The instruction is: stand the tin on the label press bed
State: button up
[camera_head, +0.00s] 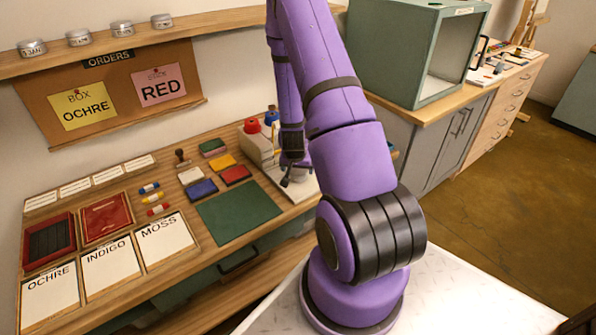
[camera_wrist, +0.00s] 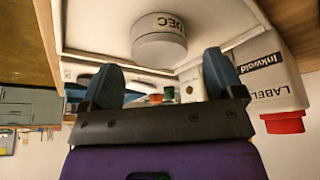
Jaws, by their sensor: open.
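The tin (camera_wrist: 158,40), a pale round can lettered DEC, shows at the top middle of the wrist view, which is upside down. It appears to stand upright on the white label press bed (camera_wrist: 95,30), inside its raised edge. The label press (camera_wrist: 262,75) has a white body and a red knob, beside the tin. In the head view the press (camera_head: 259,147) and part of its bed (camera_head: 304,190) show at the table's right end. My gripper (camera_wrist: 160,64) is open, its fingers apart and clear of the tin. In the head view my gripper (camera_head: 290,178) is over the bed, and the tin is hidden.
A green mat (camera_head: 238,213), coloured ink pads (camera_head: 202,188) and a stamp (camera_head: 181,158) lie left of the press. Further left are labelled cards (camera_head: 110,263) and red trays (camera_head: 105,217). Several tins (camera_head: 79,37) stand on the wall shelf. A green cabinet (camera_head: 385,55) stands behind my arm.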

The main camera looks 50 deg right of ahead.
jog(key=a+r+n+t+y, duration=0.1)
jog(key=a+r+n, duration=0.1)
jog(key=a+r, duration=0.6)
jog(key=a+r+n+t+y, duration=0.1)
jog(key=a+r, duration=0.3)
jog(key=r, duration=0.8)
jog(key=a+r+n+y, duration=0.1)
jog(key=a+r+n, duration=0.1)
jog(key=a+r, duration=0.6)
jog(key=s+a+r+n, duration=0.3)
jog(key=s+a+r, duration=0.1)
jog(key=s+r, duration=0.4)
jog(key=s+a+r+n+y, duration=0.1)
jog(key=s+a+r+n, duration=0.2)
jog(key=s+a+r, duration=0.2)
jog(key=shift+s+a+r+n+t, duration=0.35)
jog(key=shift+s+r, duration=1.55)
jog(key=shift+s, duration=0.65)
